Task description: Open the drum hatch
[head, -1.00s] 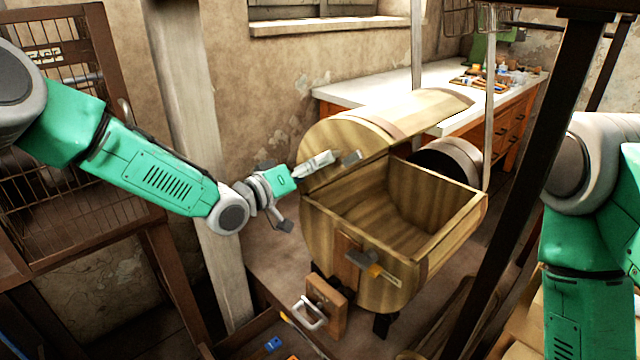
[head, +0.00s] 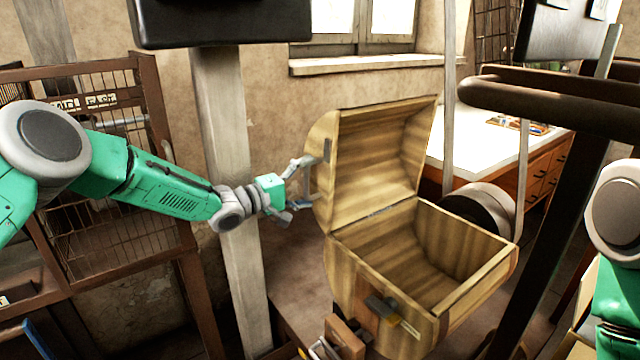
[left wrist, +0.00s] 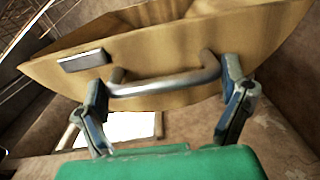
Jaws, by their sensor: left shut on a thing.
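The wooden drum (head: 350,275) stands in the middle of the head view. Its hatch (head: 385,150) is swung up, tilted well clear of the opening, and the hollow inside shows. My left gripper (head: 305,183) is at the hatch's left side. In the left wrist view, the hatch (left wrist: 205,38) fills the top, with a grey metal handle (left wrist: 165,86) on it. My left gripper (left wrist: 166,92) is shut on this handle, one finger at each end. My right gripper is out of view; only part of that arm shows at the right edge.
A dark slanting post (head: 530,230) and a dark bar (head: 550,105) stand between the drum and my right arm. A pale post (head: 232,200) rises behind my left forearm. A white-topped bench (head: 480,150) is behind the drum. A latch (head: 385,308) sits on the drum's front.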

